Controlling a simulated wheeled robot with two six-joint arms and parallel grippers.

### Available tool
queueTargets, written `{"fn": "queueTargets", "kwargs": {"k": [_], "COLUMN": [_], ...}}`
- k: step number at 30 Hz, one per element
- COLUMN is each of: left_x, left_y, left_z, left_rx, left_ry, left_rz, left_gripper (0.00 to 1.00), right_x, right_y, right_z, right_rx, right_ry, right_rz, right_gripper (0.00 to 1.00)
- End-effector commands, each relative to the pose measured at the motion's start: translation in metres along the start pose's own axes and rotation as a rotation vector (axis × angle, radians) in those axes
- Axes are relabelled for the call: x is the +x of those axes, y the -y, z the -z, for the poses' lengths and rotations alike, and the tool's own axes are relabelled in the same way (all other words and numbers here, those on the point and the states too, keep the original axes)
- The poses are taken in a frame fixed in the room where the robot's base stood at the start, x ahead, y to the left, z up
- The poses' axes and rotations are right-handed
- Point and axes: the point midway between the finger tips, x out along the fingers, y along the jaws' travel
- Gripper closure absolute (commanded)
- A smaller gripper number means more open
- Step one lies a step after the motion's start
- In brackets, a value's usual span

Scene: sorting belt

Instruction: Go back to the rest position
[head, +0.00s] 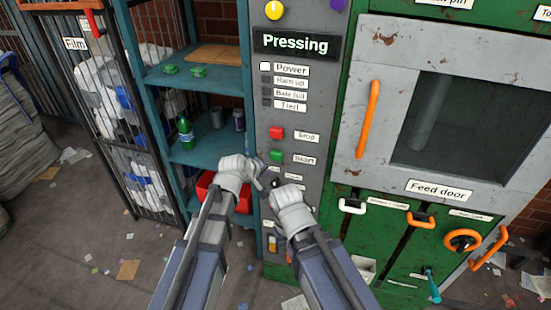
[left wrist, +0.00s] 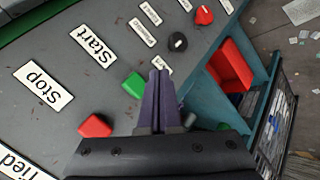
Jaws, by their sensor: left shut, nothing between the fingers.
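My left gripper (head: 262,176) is in front of the grey control panel (head: 292,80), just below and left of the green Start button (head: 277,156). In the left wrist view its two dark fingers (left wrist: 160,98) are together with nothing between them. The green button (left wrist: 134,85) is beside the fingers there; I cannot tell whether they touch. My right gripper (head: 275,184) is close to the left one, before the lower panel; its fingers are too small to judge.
The red Stop button (head: 276,132) is above Start. The green press with its feed door and orange handle (head: 368,120) stands right. Blue shelves (head: 205,75) with a green bottle (head: 185,130) and a red bin (head: 243,203) are left. Scraps litter the floor.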

Motion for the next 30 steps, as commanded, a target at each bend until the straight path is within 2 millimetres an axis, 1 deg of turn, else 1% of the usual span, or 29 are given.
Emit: {"fn": "queueTargets", "kwargs": {"k": [15, 17, 20, 23, 24, 26, 27, 30], "left_x": [0.000, -0.001, -0.006, -0.021, -0.030, -0.045, -0.056, -0.084], "left_y": [0.000, 0.001, 0.014, 0.043, 0.057, 0.078, 0.092, 0.121], "left_z": [0.000, -0.003, -0.028, -0.072, -0.090, -0.114, -0.128, -0.153], "left_rx": [0.000, 0.011, 0.099, 0.280, 0.362, 0.479, 0.551, 0.699], "left_ry": [0.000, 0.007, 0.061, 0.178, 0.234, 0.319, 0.375, 0.504], "left_rz": [0.000, 0.007, 0.064, 0.181, 0.235, 0.312, 0.361, 0.465], "left_gripper": [1.00, 1.00, 1.00, 1.00, 1.00, 1.00, 1.00, 1.00], "right_x": [0.000, 0.000, 0.001, 0.003, 0.003, 0.004, 0.004, 0.005], "right_y": [0.000, 0.000, 0.000, 0.000, 0.000, 0.000, 0.000, 0.001], "right_z": [0.000, 0.000, 0.000, 0.000, 0.000, 0.000, 0.000, 0.000], "right_rx": [0.000, 0.000, 0.000, 0.000, 0.000, 0.000, 0.000, 0.000], "right_ry": [0.000, 0.000, 0.000, 0.000, 0.000, 0.000, 0.000, 0.000], "right_rz": [0.000, 0.000, 0.000, 0.000, 0.000, 0.000, 0.000, 0.000], "right_gripper": [1.00, 1.00, 1.00, 1.00, 1.00, 1.00, 1.00, 1.00]}}
